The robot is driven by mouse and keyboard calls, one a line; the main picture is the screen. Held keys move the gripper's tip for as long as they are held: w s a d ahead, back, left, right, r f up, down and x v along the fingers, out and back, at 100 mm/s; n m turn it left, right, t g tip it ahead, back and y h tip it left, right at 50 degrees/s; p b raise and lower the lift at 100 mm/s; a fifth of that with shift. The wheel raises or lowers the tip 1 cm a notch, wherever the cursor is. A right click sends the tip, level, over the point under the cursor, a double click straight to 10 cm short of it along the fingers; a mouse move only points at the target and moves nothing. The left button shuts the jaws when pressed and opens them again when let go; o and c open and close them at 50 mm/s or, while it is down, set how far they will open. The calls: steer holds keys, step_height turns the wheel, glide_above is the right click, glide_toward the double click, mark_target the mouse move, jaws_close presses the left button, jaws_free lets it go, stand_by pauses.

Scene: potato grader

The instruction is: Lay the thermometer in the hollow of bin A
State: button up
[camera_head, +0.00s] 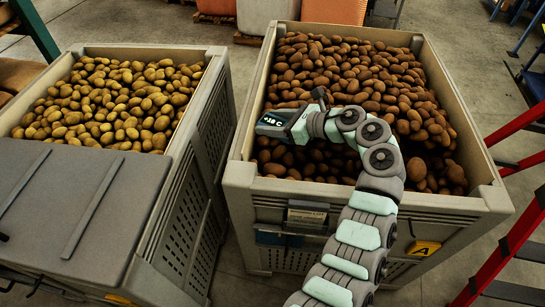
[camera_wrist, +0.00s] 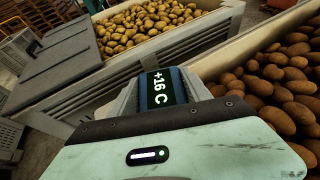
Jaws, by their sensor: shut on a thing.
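Bin A (camera_head: 468,207) is the large grey crate on the right, with a yellow A tag (camera_head: 424,248) low on its front, heaped with brown potatoes. My gripper (camera_head: 291,122) is over its left side, shut on the thermometer (camera_head: 270,121), a dark block with a lit display. In the wrist view the thermometer (camera_wrist: 162,88) sits between the fingers and reads +16 C. It appears held above the bin's left rim, apart from the potatoes.
A second grey crate (camera_head: 205,130) of yellow potatoes stands at left, its front covered by a grey lid (camera_head: 60,215). A narrow floor gap separates the crates. Red steps (camera_head: 500,255) stand close at the right. More containers (camera_head: 265,14) stand behind.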

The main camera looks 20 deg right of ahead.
mark_target(272, 159)
step_height(272, 159, down, 13)
steer(key=shift+f+b, duration=0.2)
steer(key=shift+b, duration=0.9)
steer(key=shift+f+b, duration=0.25)
steer(key=shift+b, duration=0.1)
steer(key=o, duration=1.7)
steer(key=shift+r, duration=0.1)
steer(key=shift+c, duration=0.2)
steer(key=shift+r, duration=0.1)
steer(key=shift+r+p, duration=0.25)
steer(key=shift+p, duration=0.3)
steer(key=p+v, duration=0.1)
steer(key=v, duration=1)
steer(key=shift+s+d, duration=0.3)
